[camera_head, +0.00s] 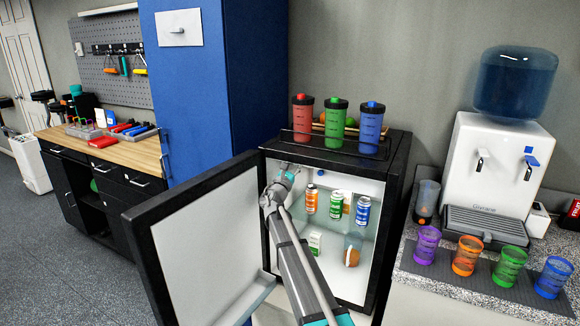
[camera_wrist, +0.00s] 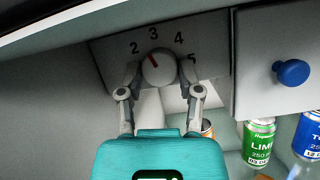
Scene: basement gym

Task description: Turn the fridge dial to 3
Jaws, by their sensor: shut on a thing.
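The fridge dial (camera_wrist: 160,70) is a round white knob on a grey panel in the wrist view, marked 2, 3, 4 and 5. Its red pointer leans up and left, between 2 and 3. My gripper (camera_wrist: 161,78) has one finger on each side of the knob and is shut on it. In the head view my gripper (camera_head: 284,178) reaches into the upper left of the open small fridge (camera_head: 397,190); the dial cannot be made out there.
The fridge door (camera_head: 195,250) stands open left of my arm. Orange, green (camera_head: 334,204) and blue cans stand inside; a blue knob (camera_wrist: 292,72) sits right of the dial. Shaker bottles (camera_head: 337,122) stand on top. A water dispenser (camera_head: 490,160) and cups are at right.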

